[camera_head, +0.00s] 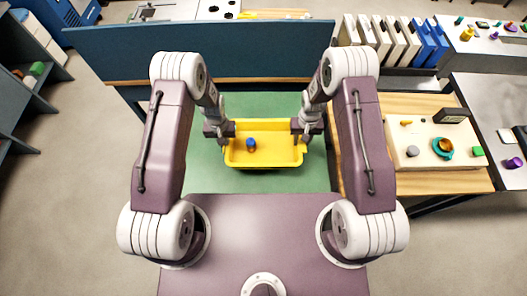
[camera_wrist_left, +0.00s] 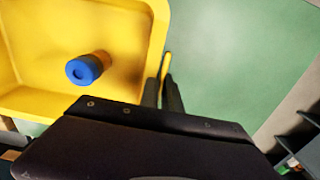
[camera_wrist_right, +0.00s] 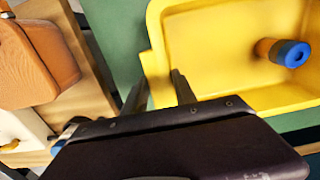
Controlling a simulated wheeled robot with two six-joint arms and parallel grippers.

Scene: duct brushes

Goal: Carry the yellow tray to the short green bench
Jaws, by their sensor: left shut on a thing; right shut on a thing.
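The yellow tray (camera_head: 281,152) is level over the green bench top (camera_head: 312,176); I cannot tell whether it touches the bench. A small blue-topped, orange-brown cylinder (camera_head: 251,144) stands in it, also seen in the left wrist view (camera_wrist_left: 86,68) and right wrist view (camera_wrist_right: 287,52). My left gripper (camera_head: 229,129) is shut on the tray's left side. In the left wrist view its fingers (camera_wrist_left: 165,90) pinch a thin yellow part. My right gripper (camera_head: 299,127) is shut on the tray's right side. Its fingers (camera_wrist_right: 162,88) show at the yellow edge in the right wrist view.
A dark blue-grey panel (camera_head: 200,50) stands behind the green top. A wooden table (camera_head: 405,180) adjoins on the right, with a cream board (camera_head: 433,157) holding small items. Binders (camera_head: 400,42) stand at the back right. A shelf (camera_head: 28,100) is at the far left.

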